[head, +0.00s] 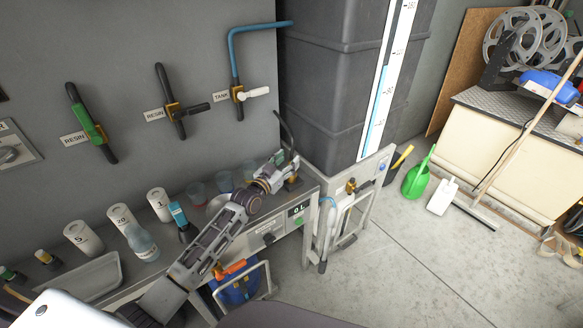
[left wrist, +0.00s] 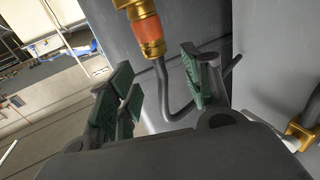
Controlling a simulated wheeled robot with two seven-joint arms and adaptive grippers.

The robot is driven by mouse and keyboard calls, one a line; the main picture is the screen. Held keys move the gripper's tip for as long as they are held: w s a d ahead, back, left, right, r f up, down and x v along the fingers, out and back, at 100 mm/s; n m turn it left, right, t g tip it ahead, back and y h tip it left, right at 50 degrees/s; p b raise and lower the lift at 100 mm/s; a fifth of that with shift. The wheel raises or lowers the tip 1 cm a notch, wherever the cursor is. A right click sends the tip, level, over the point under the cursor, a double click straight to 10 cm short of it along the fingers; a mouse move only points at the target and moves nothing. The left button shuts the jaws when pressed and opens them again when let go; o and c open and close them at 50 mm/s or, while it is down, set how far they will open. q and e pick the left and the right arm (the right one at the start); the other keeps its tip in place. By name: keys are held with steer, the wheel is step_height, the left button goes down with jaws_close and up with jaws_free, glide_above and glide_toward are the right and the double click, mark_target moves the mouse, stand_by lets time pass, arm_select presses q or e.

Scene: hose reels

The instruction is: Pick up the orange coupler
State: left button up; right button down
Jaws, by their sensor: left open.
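The orange coupler (left wrist: 149,29) is an orange band on a brass fitting at the top of the left wrist view. A dark grey curved hose (left wrist: 166,90) runs down from it. My left gripper (left wrist: 162,78) is open, with green-padded fingers on either side of the hose in that picture; the coupler appears just beyond the fingertips, and I see no contact. In the head view, my left gripper (head: 286,163) is over the right end of the bench, by the dark tank, and I cannot make out the coupler there. My right gripper is not in view.
The grey bench (head: 203,272) carries white cylinders, a bottle (head: 141,243) and cups under my left arm. Wall valves (head: 172,106) stick out behind. The dark tank (head: 330,70) stands close to the gripper.

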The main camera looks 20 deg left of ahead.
mark_target(291, 157)
arm_select(q)
steer(key=shift+x, duration=1.1)
steer(key=shift+w+f, duration=0.1)
steer(key=shift+w, duration=0.3)
steer(key=shift+w+d, duration=0.1)
steer(key=shift+w, duration=0.1)
jaws_close()
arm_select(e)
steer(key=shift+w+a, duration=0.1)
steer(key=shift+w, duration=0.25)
